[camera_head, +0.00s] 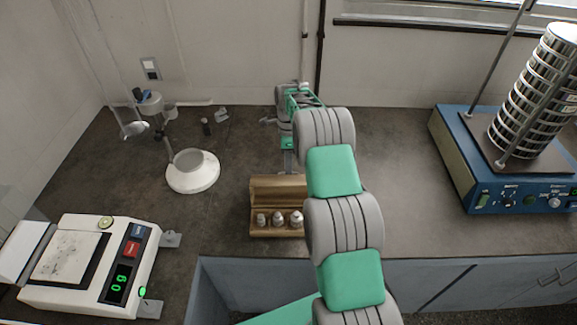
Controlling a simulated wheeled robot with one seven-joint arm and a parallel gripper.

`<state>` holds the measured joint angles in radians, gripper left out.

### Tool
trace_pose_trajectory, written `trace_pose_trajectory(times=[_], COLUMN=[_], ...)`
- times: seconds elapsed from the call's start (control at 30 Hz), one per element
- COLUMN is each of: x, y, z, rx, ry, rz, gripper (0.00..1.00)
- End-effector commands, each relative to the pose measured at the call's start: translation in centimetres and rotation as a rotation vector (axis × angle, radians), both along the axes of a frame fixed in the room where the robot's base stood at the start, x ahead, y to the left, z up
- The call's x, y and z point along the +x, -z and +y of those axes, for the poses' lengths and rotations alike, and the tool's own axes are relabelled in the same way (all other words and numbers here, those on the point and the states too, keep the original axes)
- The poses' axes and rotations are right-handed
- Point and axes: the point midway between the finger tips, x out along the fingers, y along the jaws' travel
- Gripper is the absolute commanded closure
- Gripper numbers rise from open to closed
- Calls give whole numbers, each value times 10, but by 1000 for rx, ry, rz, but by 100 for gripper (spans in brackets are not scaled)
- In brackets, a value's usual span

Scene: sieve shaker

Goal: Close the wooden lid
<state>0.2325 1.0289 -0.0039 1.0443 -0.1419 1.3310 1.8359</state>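A small wooden box (262,233) sits on the dark bench top near its front edge. Its wooden lid (275,188) stands raised at the back of the box. Several metal weights (278,218) stand in a row inside it. My green and grey arm covers the right end of the box.
A digital scale (90,262) stands at front left. A stand with a white round base (193,178) is left of the box. A sieve shaker (470,150) with stacked sieves is at right. The bench is clear between my arm and the shaker.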

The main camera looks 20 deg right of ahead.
Motion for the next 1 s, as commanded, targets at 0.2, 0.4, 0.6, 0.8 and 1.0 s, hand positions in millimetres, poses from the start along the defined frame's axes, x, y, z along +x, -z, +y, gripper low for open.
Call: trace_pose_trajectory(times=[0.2,0.4,0.6,0.8,1.0], x=[0,0,0,0,0], y=[2,2,2,2,2], z=[0,0,0,0,0], rx=[0,0,0,0,0], ry=[-1,-1,-1,-1,-2], rz=[-1,-1,-1,-1,-1], gripper=[69,83,99,100,100])
